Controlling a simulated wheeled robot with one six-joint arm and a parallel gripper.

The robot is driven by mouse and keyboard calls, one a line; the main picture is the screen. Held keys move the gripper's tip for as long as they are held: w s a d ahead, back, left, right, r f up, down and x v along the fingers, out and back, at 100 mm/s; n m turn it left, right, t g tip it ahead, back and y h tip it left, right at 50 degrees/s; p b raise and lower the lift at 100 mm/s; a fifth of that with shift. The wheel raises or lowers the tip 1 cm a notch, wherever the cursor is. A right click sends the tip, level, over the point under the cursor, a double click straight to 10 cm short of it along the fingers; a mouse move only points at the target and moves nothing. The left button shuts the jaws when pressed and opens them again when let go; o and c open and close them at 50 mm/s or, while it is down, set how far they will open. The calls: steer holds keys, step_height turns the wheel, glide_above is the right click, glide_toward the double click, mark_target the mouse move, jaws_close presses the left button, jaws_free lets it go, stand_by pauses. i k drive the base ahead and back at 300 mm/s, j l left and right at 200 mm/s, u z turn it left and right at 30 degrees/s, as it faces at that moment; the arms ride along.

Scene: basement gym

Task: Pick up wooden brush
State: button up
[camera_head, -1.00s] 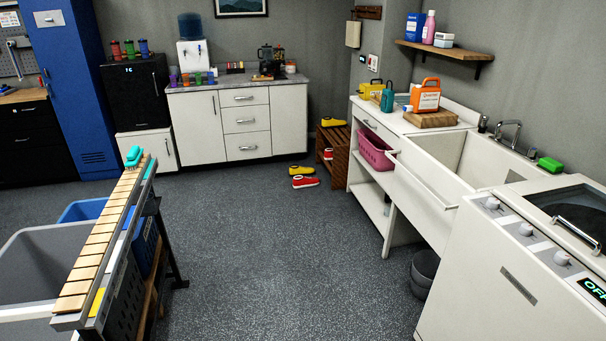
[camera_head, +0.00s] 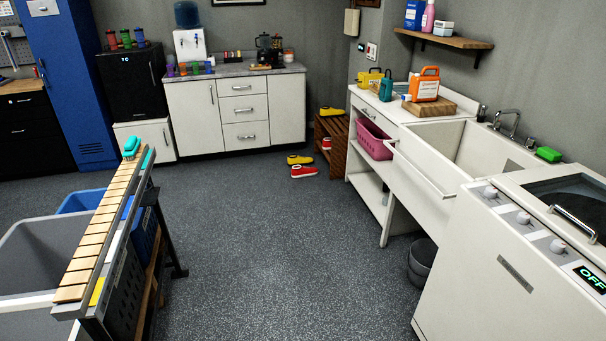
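I cannot make out a wooden brush for certain in this view. A teal object (camera_head: 131,147), too small to identify surely, lies at the far end of a narrow wood-slatted top (camera_head: 100,231) on the left. A green block-like item (camera_head: 548,154) sits on the right rim of the sink (camera_head: 447,151); I cannot tell whether it is a brush or a sponge. My gripper is not in view.
Grey and blue bins (camera_head: 40,250) stand beside the slatted top. A dark bin (camera_head: 421,262) stands below the sink. The middle of the floor is clear.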

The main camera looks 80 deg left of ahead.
mark_target(374, 90)
steer(key=u, duration=2.35)
